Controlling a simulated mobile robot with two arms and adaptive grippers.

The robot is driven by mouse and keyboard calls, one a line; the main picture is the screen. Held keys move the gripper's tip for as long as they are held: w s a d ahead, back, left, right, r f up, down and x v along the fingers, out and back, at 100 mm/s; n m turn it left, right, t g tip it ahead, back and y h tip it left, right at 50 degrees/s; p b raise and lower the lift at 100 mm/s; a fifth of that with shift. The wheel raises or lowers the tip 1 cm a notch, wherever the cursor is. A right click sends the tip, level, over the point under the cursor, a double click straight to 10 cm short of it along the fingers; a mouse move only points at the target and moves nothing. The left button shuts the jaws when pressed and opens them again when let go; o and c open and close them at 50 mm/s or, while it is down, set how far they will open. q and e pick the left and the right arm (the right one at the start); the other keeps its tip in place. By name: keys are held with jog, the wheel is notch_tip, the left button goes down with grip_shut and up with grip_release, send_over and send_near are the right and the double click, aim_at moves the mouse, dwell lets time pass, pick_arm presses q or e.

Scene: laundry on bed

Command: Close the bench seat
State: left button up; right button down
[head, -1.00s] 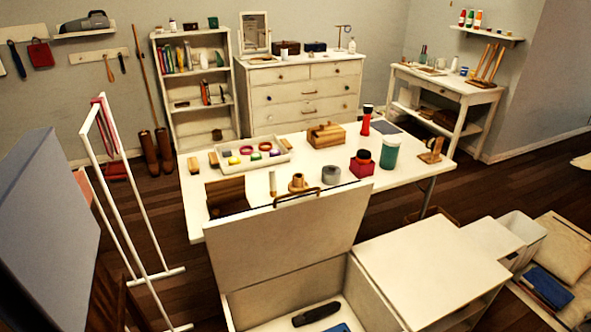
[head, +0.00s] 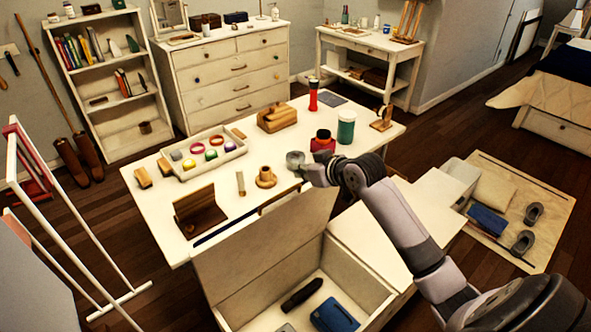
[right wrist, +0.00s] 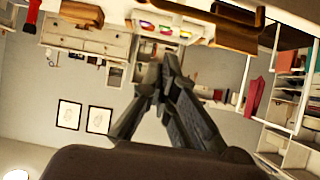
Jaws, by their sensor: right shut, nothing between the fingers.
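The bench seat's pale lid (head: 262,250) stands raised at the front of the head view, its top edge close to the white table. The bench box (head: 372,278) below it is open, with a dark object (head: 302,294) and a blue folded item (head: 335,315) inside. My right gripper (head: 308,171) is shut and empty, by the lid's upper right corner and over the table's near side. I cannot tell whether it touches the lid. In the right wrist view its fingers (right wrist: 163,65) come together at the tips. My left gripper is out of view.
A white rack (head: 75,220) stands at the left. A mat (head: 545,195) lies at right.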

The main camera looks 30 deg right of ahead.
jog(key=p+x, duration=0.1)
jog(key=x, duration=0.7)
jog(key=shift+a+r, duration=0.15)
jog(key=shift+r, duration=0.05)
jog(key=shift+s+f+p, duration=0.15)
jog(key=shift+f+p, duration=0.15)
jog(key=shift+p, duration=0.05)
jog(key=shift+s+d+f+p, duration=0.15)
jog(key=shift+s+f+p, duration=0.15)
jog(key=shift+s, duration=0.5)
jog(key=shift+s+d+f+p, duration=0.15)
jog(key=shift+s+f+p, duration=0.1)
jog(key=shift+s, duration=0.55)
jog(key=shift+f, duration=0.1)
